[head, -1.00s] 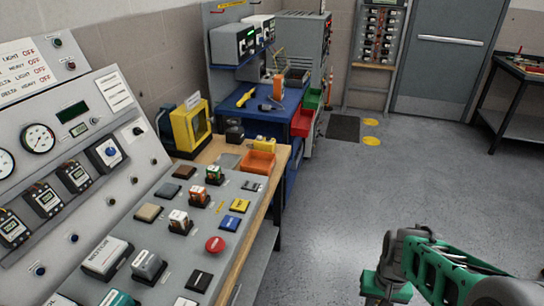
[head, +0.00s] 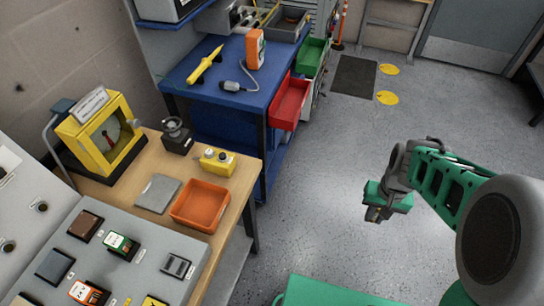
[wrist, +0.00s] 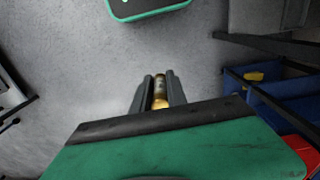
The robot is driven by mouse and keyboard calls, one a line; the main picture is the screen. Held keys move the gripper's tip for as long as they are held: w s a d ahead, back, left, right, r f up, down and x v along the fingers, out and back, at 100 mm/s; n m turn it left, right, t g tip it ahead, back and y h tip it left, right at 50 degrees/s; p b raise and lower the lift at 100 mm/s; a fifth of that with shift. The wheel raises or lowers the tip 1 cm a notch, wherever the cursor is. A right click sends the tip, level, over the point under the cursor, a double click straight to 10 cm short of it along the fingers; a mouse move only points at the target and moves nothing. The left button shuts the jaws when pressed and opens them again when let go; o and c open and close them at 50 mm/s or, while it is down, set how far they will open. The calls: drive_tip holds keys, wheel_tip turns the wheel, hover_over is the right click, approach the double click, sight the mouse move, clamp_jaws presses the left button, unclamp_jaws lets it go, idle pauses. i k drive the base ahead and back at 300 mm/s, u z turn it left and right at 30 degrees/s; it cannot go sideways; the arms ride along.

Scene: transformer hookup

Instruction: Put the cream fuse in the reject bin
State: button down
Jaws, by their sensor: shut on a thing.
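My gripper (head: 376,214) hangs over the open grey floor at the right of the head view, well apart from the benches. In the wrist view its two dark fingers (wrist: 160,94) are shut on a small cream-to-gold fuse (wrist: 159,92), which lies lengthwise between them. The fuse is too small to make out in the head view. No label marks a reject bin; a red open bin (head: 290,102) sits at the right side of the blue bench, and an orange tray (head: 201,206) lies on the wooden bench. I cannot tell which is the reject bin.
A green bin (head: 313,56) sits behind the red one. The blue bench (head: 222,100) holds a yellow tool and an orange meter (head: 256,49). The floor between benches and arm is clear.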

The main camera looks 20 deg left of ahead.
sight(202, 209)
drive_tip(key=i, duration=1.85)
drive_tip(key=u, duration=5.2)
drive_tip(key=i, duration=0.5)
drive_tip(key=z, duration=0.05)
